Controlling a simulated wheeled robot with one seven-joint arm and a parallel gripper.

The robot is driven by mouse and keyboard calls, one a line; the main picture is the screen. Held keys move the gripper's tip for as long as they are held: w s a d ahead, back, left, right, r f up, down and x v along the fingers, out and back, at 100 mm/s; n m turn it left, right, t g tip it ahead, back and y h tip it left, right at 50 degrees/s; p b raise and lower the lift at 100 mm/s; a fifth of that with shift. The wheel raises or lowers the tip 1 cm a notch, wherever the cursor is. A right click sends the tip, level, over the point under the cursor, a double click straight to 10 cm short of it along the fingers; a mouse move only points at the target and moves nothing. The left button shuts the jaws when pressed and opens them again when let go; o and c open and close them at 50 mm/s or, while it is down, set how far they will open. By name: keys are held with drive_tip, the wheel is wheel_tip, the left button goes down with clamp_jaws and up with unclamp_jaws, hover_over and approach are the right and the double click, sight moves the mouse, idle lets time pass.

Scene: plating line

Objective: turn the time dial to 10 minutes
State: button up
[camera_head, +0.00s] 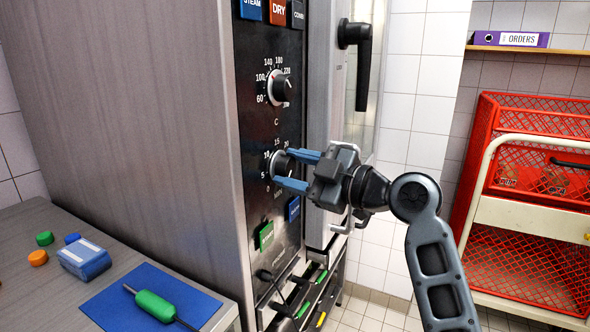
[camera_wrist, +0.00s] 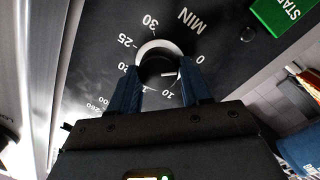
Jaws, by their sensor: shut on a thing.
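The time dial (camera_head: 281,165) is the lower black knob with a pale ring on the oven's dark control panel, marked in minutes. My gripper (camera_head: 289,168) has its two blue fingers on either side of this dial, shut on it. In the wrist view the dial (camera_wrist: 158,66) sits between the fingertips. A short white pointer line on it points to the right finger, between the 0 and 10 labels. The 10 label shows below the dial; the 5 label is hidden by the finger there. The exact setting is hard to read.
A temperature dial (camera_head: 281,88) is above, and a green button (camera_head: 266,236) and a blue button (camera_head: 293,209) are below. The oven door handle (camera_head: 357,50) is to the right. A counter with a blue mat (camera_head: 210,302) is lower left; a red crate rack (camera_head: 462,210) stands right.

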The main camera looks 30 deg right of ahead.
drive_tip(key=m+p, duration=0.1)
drive_tip(key=m, duration=0.3)
drive_tip(key=shift+r+g, duration=0.2)
drive_tip(key=shift+g, duration=0.2)
drive_tip(key=m+p, duration=0.3)
drive_tip(key=m, duration=0.1)
drive_tip(key=shift+w+d+r, duration=0.1)
drive_tip(key=m+g+p, duration=0.1)
drive_tip(key=m+p, duration=0.1)
drive_tip(key=m, duration=0.2)
drive_tip(key=shift+d+p, duration=0.1)
drive_tip(key=shift+p, duration=0.25)
drive_tip(key=m+y+p, duration=0.1)
drive_tip(key=m+p, duration=0.1)
drive_tip(key=m, duration=0.2)
drive_tip(key=shift+w+g, duration=0.1)
drive_tip(key=shift+g, duration=0.2)
drive_tip(key=shift+d+p, duration=0.1)
drive_tip(key=shift+p, duration=0.25)
drive_tip(key=o, duration=1.1)
drive_tip(key=shift+c, duration=0.2)
